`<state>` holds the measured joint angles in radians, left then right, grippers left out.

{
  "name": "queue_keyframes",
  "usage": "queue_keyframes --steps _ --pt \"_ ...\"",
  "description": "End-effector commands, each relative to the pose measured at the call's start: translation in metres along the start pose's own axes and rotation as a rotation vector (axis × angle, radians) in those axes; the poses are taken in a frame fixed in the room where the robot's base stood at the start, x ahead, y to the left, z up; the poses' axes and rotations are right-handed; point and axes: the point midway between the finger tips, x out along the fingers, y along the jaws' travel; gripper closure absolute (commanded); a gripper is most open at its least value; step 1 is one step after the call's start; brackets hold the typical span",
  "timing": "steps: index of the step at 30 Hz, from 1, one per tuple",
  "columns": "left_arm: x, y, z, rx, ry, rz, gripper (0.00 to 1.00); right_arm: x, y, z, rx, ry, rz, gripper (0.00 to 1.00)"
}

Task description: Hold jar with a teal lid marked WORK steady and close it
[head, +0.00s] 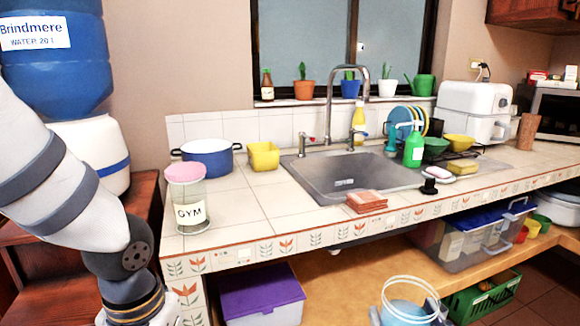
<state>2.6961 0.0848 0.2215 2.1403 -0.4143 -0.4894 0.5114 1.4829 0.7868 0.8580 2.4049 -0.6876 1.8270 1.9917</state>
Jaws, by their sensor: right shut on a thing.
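A clear, round jar (410,284) shows at the bottom edge, right of the middle, with a pale blue area low in it. Its upper rim looks open, and no teal lid or WORK mark can be made out. The jar's lower part is cut off. My left arm comes down the left side; its gripper is below the picture. Another jar (187,200), with a pink lid and marked GYM, stands upright on the counter.
A purple-lidded box (262,290) and a clear bin (470,245) are below. The counter between the GYM jar and the tiles is clear.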

Motion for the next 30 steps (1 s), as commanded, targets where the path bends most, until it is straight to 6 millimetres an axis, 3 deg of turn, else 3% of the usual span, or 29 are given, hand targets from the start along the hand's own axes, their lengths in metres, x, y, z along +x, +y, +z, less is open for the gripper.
queue_keyframes --steps 16,20,30 --pt "-0.001 0.0 0.0 -0.002 0.002 -0.001 0.42 0.0 0.008 0.002 0.001 -0.007 0.041 0.97" --pt "-0.001 0.0 0.0 -0.002 0.002 -0.001 0.42 -0.002 0.028 -0.001 0.001 -0.009 0.151 0.97" --pt "-0.001 0.0 0.0 -0.002 0.001 -0.001 0.42 -0.012 0.101 -0.011 -0.001 -0.009 0.555 0.97"
